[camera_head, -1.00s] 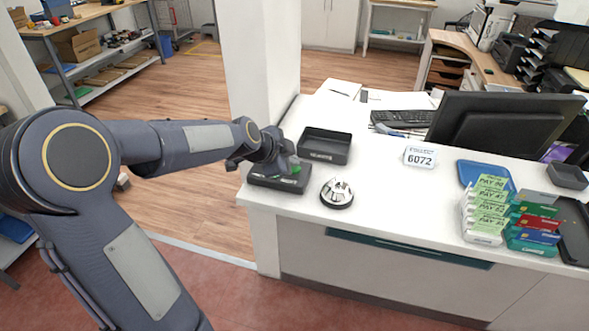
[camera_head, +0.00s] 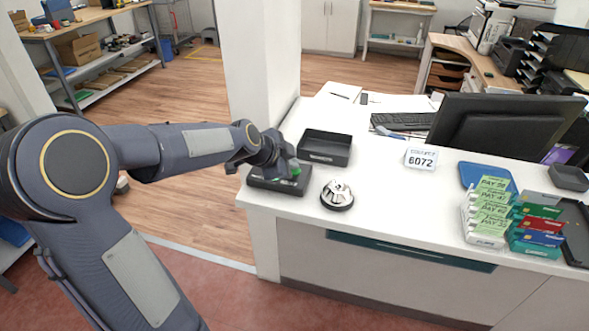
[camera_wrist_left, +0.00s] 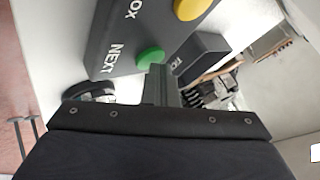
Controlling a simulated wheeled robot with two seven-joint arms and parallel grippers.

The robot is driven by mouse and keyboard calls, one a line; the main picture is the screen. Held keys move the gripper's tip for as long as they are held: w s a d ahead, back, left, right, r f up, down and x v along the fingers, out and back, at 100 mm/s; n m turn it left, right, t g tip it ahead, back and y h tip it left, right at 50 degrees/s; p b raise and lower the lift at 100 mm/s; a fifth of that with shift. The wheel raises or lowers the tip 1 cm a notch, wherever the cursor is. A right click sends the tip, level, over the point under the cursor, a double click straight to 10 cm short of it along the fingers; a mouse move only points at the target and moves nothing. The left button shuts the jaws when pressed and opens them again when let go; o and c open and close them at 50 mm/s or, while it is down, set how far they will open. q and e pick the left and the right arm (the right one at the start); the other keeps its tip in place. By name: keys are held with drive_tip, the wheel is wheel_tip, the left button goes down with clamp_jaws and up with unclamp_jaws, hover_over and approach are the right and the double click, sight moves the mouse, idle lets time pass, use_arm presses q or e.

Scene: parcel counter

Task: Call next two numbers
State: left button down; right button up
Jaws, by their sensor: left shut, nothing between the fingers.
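A dark button box (camera_head: 270,183) lies at the left end of the white counter. In the left wrist view the box (camera_wrist_left: 112,52) carries a green button (camera_wrist_left: 150,58) beside the word NEXT, and a yellow button (camera_wrist_left: 191,8). The green button also shows in the head view (camera_head: 296,171). My left gripper (camera_head: 288,163) is over the box, close to the green button. Its closed, empty fingers (camera_wrist_left: 157,70) show right beside the green button; I cannot tell whether they touch it. A white number sign (camera_head: 421,159) reads 6072. My right gripper is out of view.
A silver bell (camera_head: 337,194) stands right of the box, and a black tray (camera_head: 325,147) behind it. A monitor (camera_head: 505,120), keyboard (camera_head: 403,121), blue tray (camera_head: 486,174) and card stacks (camera_head: 536,228) occupy the right. The counter front middle is clear.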

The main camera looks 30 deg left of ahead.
use_arm(q)
drive_tip(key=shift+r, duration=0.5)
wheel_tip(320, 180, up, 6)
drive_tip(key=p, duration=0.3)
idle(0.9)
drive_tip(key=s+d+f+n+g, duration=0.1)
drive_tip(key=s+d+n, duration=0.3)
drive_tip(key=s, duration=0.5)
drive_tip(key=s+d+f+n+g+h, duration=0.1)
drive_tip(key=s+d+n, duration=0.3)
drive_tip(key=s, duration=0.5)
drive_tip(key=s+d+f+n+g+h, duration=0.1)
drive_tip(key=s+d+f+n, duration=0.2)
drive_tip(key=s, duration=0.7)
drive_tip(key=shift+d+n, duration=0.45)
drive_tip(key=shift+n, duration=0.55)
